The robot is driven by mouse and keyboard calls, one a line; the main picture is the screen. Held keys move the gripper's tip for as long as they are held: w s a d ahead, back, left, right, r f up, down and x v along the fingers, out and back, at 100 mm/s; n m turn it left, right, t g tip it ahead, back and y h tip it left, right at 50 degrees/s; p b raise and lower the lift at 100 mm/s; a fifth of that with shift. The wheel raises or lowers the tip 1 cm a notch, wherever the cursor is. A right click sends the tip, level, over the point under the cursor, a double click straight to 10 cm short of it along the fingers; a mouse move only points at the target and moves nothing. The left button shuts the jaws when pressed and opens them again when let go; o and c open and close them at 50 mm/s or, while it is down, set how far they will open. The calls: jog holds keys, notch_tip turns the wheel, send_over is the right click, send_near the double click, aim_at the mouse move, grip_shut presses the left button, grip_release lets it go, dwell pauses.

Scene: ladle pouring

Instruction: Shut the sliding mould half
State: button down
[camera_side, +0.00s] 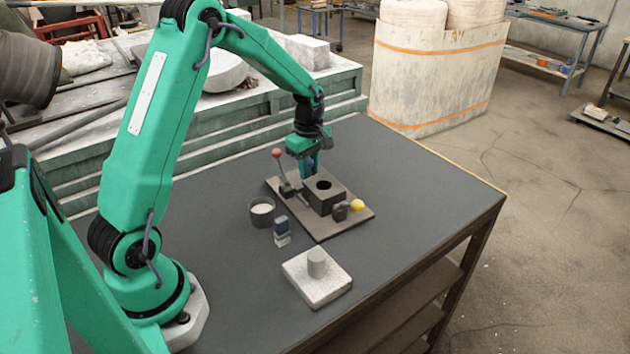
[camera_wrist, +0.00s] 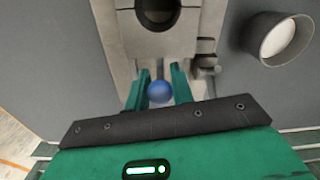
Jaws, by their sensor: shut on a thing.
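The dark mould block (camera_side: 322,198) sits on a brown base plate (camera_side: 322,230), with a round opening in its top. The opening and grey block (camera_wrist: 158,42) also show at the top of the wrist view. My gripper (camera_side: 309,172) reaches down at the block's far side. In the wrist view its two fingers (camera_wrist: 160,88) are shut on a blue ball knob (camera_wrist: 159,92) just beside the block. The fingers partly hide what joins the knob to the block. I cannot tell whether a gap is left between the mould halves.
A red-topped lever (camera_side: 277,154) and a yellow knob (camera_side: 357,205) stand on the plate. The right of the table is clear.

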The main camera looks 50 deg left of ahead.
jog(key=shift+d, duration=0.25)
jog(key=c, duration=1.3)
grip_release()
jog(key=shift+o, duration=0.2)
jog(key=shift+a, duration=0.1)
jog(key=shift+r, duration=0.15)
jog(key=shift+r, duration=3.85)
